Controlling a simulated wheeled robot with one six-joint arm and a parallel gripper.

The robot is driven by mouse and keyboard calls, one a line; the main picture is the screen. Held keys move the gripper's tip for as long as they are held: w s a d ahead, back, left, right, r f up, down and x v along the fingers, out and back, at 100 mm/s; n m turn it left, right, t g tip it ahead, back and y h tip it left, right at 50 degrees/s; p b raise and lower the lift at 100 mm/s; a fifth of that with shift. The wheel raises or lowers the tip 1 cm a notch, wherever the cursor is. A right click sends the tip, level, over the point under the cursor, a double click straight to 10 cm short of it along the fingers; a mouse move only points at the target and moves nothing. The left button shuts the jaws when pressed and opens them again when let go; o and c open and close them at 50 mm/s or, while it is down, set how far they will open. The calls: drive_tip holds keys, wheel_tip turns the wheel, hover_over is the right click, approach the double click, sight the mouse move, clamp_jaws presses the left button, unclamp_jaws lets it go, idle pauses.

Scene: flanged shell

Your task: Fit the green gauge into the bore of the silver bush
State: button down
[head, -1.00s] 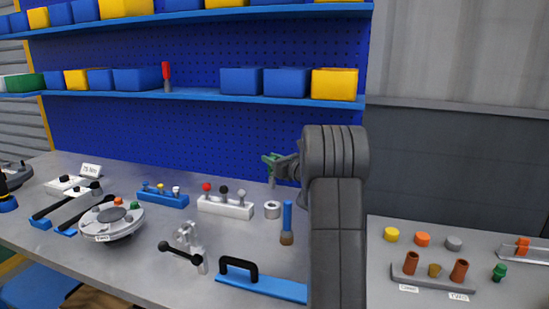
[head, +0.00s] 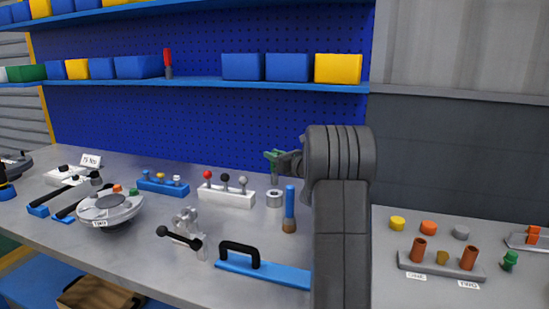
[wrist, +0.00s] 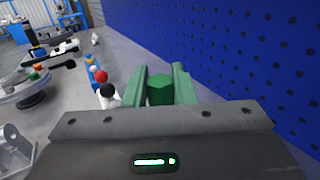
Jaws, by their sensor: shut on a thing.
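The silver bush (head: 274,201) stands on the grey bench, left of the blue-handled brush. My gripper (head: 277,155) has green fingers and is above the bush. In the wrist view my gripper (wrist: 158,88) is shut on the green gauge (wrist: 160,90), whose hexagonal green head shows between the fingers. In the head view the gauge's grey pin (head: 276,178) points down, roughly upright. Its lower end is at or just above the bush's top; I cannot tell whether it has entered the bore. The bush is hidden in the wrist view.
A white block with red, black and grey knobs (head: 227,197) stands close left of the bush. The blue-handled brush (head: 290,208) stands close right. A blue rail with a black handle (head: 262,267) lies in front. The blue pegboard (head: 215,130) rises behind.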

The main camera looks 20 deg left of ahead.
sight(277, 175)
drive_tip(key=shift+f+b, duration=1)
drive_tip(key=shift+f, duration=0.1)
drive_tip(key=shift+b, duration=1.65)
idle(0.8)
drive_tip(key=shift+f+b, duration=2.55)
drive_tip(key=shift+b, duration=0.35)
drive_tip(key=c, duration=1.1)
unclamp_jaws()
wheel_tip(277, 175, up, 10)
drive_tip(key=p, duration=0.3)
